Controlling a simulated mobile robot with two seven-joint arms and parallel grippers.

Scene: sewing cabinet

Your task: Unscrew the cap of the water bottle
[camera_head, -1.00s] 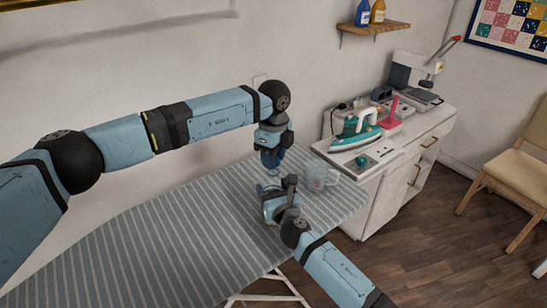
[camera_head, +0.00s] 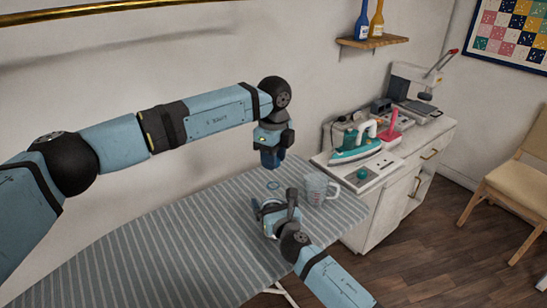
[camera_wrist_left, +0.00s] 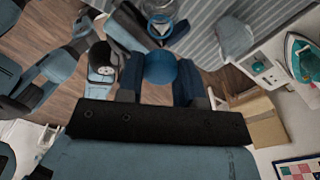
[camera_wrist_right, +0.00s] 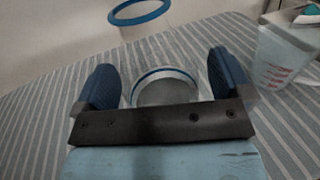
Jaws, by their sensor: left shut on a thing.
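My left gripper (camera_head: 270,165) is shut on the blue cap, which shows as a round blue top (camera_wrist_left: 160,68) between its fingers in the left wrist view. The cap is held above the clear water bottle and apart from it. The bottle stands on the striped ironing board; its teal-blue neck ring (camera_head: 273,186) shows in the head view and its open top (camera_wrist_left: 160,18) in the left wrist view. My right gripper (camera_wrist_right: 164,82) has its fingers on either side of the transparent bottle; whether they touch it is unclear.
A clear measuring jug (camera_head: 318,188) stands on the ironing board (camera_head: 150,250) just right of the bottle. A white cabinet (camera_head: 385,205) with a teal iron (camera_head: 355,145) stands beyond. The board's left part is clear.

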